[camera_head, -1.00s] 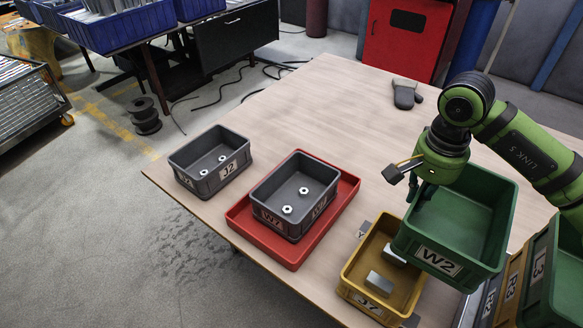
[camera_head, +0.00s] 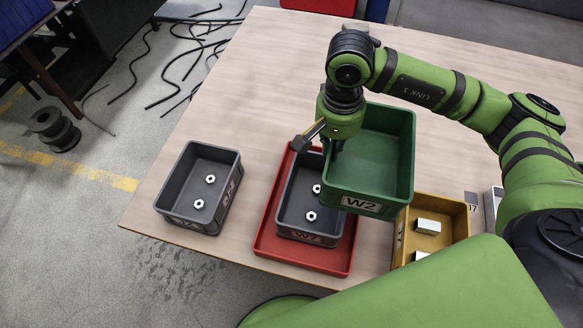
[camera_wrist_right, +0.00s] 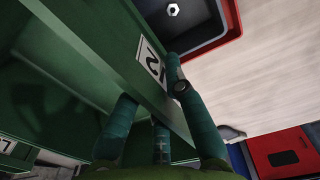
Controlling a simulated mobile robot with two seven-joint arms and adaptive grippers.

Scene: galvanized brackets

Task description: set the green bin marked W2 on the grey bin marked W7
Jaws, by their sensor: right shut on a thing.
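The green bin marked W2 (camera_head: 362,203) hangs in the air, roughly level, and appears empty. My right gripper (camera_head: 337,147) is shut on its left wall; in the right wrist view my fingers (camera_wrist_right: 155,110) straddle the green bin's wall (camera_wrist_right: 95,50). The grey bin marked W7 (camera_head: 308,237) stands in a red tray (camera_head: 345,250) with two hex nuts inside. The green bin is above and to its right, hiding the grey bin's right part. The grey bin also shows in the wrist view (camera_wrist_right: 190,42), beside the green bin. My left gripper is out of view.
Another grey bin (camera_head: 233,190) with nuts stands left of the tray. A yellow bin (camera_head: 458,208) with metal blocks stands to the right, partly behind my arm. The wooden table (camera_head: 240,90) is clear at the back left.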

